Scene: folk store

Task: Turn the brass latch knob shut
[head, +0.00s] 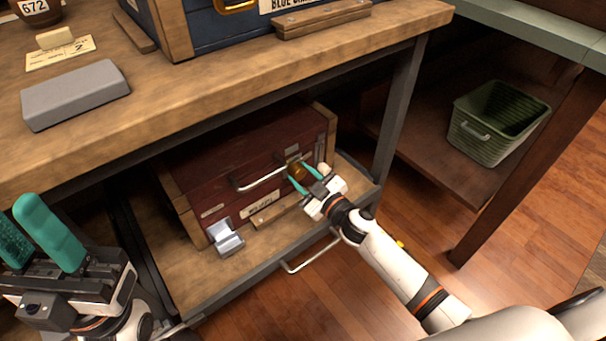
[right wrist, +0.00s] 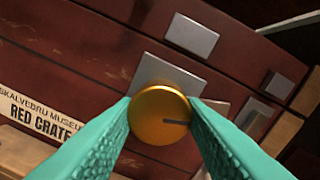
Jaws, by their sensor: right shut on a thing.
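The brass latch knob (right wrist: 160,114) is round, with a dark slot line on its face, on the front of the red crate (head: 235,155). It also shows in the head view (head: 297,170), partly hidden by my fingers. My right gripper (head: 302,180) is shut on the knob, one teal finger on each side of it in the right wrist view (right wrist: 160,120). A metal plate (right wrist: 165,75) sits behind the knob. My left gripper (head: 45,235) stands at the lower left of the head view, fingers apart, holding nothing visible.
The crate sits on a low shelf (head: 185,275) under the wooden worktop (head: 190,95). A metal handle (head: 262,180) is left of the knob, and a grey metal piece (head: 226,238) is at the crate's front left. A green basket (head: 480,140) stands on the right shelf.

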